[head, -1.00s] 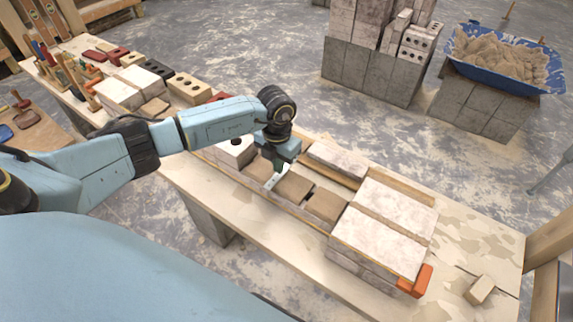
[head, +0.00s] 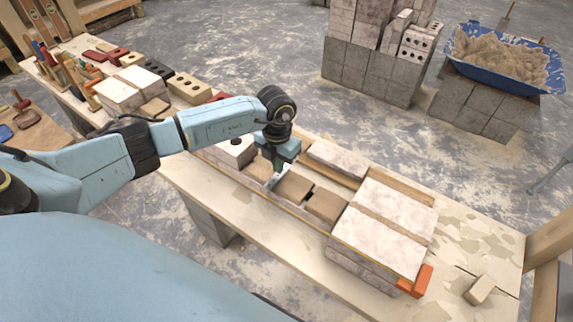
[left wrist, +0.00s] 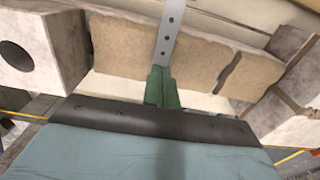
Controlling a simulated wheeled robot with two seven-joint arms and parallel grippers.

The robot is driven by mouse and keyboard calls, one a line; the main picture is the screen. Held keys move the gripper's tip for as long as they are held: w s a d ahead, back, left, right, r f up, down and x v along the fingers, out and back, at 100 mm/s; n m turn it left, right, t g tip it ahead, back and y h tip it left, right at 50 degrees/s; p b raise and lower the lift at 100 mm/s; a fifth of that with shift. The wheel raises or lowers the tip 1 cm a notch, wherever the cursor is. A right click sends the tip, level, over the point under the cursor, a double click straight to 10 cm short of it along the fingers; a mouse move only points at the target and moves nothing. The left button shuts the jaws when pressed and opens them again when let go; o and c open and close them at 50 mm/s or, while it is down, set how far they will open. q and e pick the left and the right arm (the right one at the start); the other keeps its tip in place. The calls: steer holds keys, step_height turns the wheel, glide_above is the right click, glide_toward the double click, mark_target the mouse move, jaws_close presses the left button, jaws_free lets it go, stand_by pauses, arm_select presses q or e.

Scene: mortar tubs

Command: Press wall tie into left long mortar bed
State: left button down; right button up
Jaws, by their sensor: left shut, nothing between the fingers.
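The wall tie (left wrist: 168,32) is a grey metal strip with a row of holes. In the left wrist view it lies across the brown mortar bed (left wrist: 130,45), running away from my fingertips. In the head view the tie (head: 271,183) shows as a small pale strip beside the brown mortar (head: 295,187). My left gripper (left wrist: 160,88) has green fingers that are shut, with their tips at the near end of the tie. I cannot tell how deep the tie sits in the mortar. My right gripper is not in view.
A pale block with a round hole (left wrist: 18,55) stands left of the mortar. Large pale blocks (head: 384,232) and an orange piece (head: 417,282) are on the table to the right. Tools and bricks (head: 190,88) fill the far left. The table's near edge is clear.

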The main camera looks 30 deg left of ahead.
arm_select(q)
steer(key=shift+f, duration=0.2)
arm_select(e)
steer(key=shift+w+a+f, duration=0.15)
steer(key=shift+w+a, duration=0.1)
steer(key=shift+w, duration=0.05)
arm_select(q)
steer(key=shift+f, duration=0.2)
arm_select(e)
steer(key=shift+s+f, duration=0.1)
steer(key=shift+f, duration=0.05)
